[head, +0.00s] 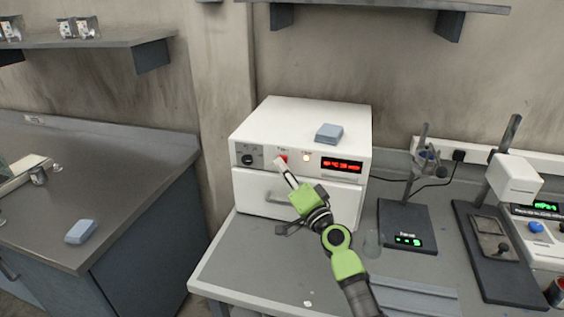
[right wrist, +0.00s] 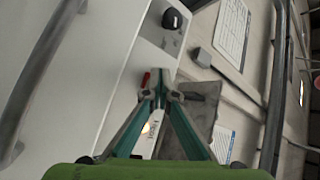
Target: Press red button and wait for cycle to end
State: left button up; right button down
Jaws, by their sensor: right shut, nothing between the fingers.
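A white box-shaped machine (head: 302,117) stands on the grey bench against the wall. Its front panel carries a black knob (head: 248,159), a red button (head: 284,158), a glowing amber lamp (head: 306,158) and a lit red display (head: 342,166). My right gripper (head: 281,165) is shut and empty, with its tips right at the red button and covering part of it. In the right wrist view the shut fingertips (right wrist: 161,94) lie close beside the red button (right wrist: 146,80). I cannot tell whether they touch it. My left gripper is not in view.
A blue-grey block (head: 329,132) lies on top of the machine. A drawer handle (head: 280,197) is below the panel. To the right stand a scale with a stand (head: 406,222) and another instrument (head: 518,180). Another block (head: 81,231) lies on the left counter.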

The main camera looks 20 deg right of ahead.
jog(key=shift+s+a, duration=0.45)
jog(key=shift+s, duration=0.3)
jog(key=shift+p, duration=0.3)
jog(key=s+a, duration=0.1)
jog(key=s, duration=0.1)
jog(key=s+a+p, duration=0.1)
jog(key=s+a, duration=0.1)
jog(key=shift+f, duration=0.1)
dwell(0.7)
